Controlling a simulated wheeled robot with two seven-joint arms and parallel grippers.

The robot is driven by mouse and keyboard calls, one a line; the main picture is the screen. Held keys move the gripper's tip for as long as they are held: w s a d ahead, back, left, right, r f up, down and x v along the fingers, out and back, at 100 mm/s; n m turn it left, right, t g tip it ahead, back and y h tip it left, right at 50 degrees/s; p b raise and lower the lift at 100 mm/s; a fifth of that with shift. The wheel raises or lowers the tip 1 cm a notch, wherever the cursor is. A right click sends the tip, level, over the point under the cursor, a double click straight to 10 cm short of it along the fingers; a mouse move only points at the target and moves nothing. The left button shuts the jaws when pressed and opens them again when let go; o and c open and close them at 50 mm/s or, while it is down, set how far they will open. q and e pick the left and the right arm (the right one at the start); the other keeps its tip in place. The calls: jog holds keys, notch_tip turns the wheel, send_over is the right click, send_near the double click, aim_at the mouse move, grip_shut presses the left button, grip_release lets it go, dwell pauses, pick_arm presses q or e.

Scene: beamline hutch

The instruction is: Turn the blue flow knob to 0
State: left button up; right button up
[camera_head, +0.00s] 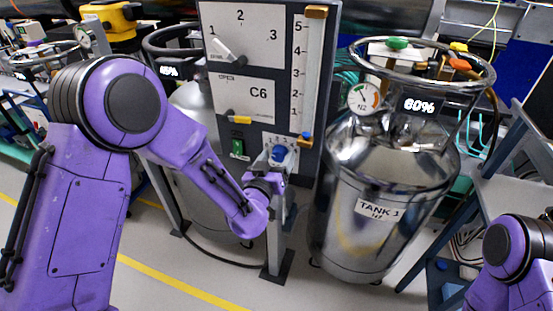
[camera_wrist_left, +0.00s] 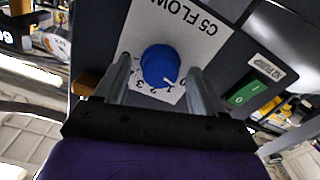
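The blue flow knob (camera_head: 278,154) sits low on the grey panel, on a white plate (camera_wrist_left: 205,30) marked C5 FLOW. It shows close up in the left wrist view (camera_wrist_left: 158,62), where a white mark on its edge points toward the printed digits, seemingly near the 1. My left gripper (camera_head: 277,167) is at the knob. In the left wrist view its two fingers (camera_wrist_left: 160,72) are apart, one on each side of the knob. I cannot tell whether they touch it. My right arm shows at the lower right, but its gripper is out of view.
The panel also carries a C6 plate (camera_head: 258,92) with a yellow-handled lever, a 1-2-3 selector (camera_head: 228,52), a scale (camera_head: 306,75) and a green switch (camera_head: 238,147). A steel tank (camera_head: 375,240) stands right of the panel, a steel frame (camera_head: 515,185) beyond it.

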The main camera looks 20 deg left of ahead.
pick_arm(q)
jog(key=shift+s, duration=0.4)
jog(key=s+b, duration=0.1)
jog(key=s, duration=0.8)
jog(key=shift+s+a, duration=0.2)
jog(key=shift+s, duration=0.15)
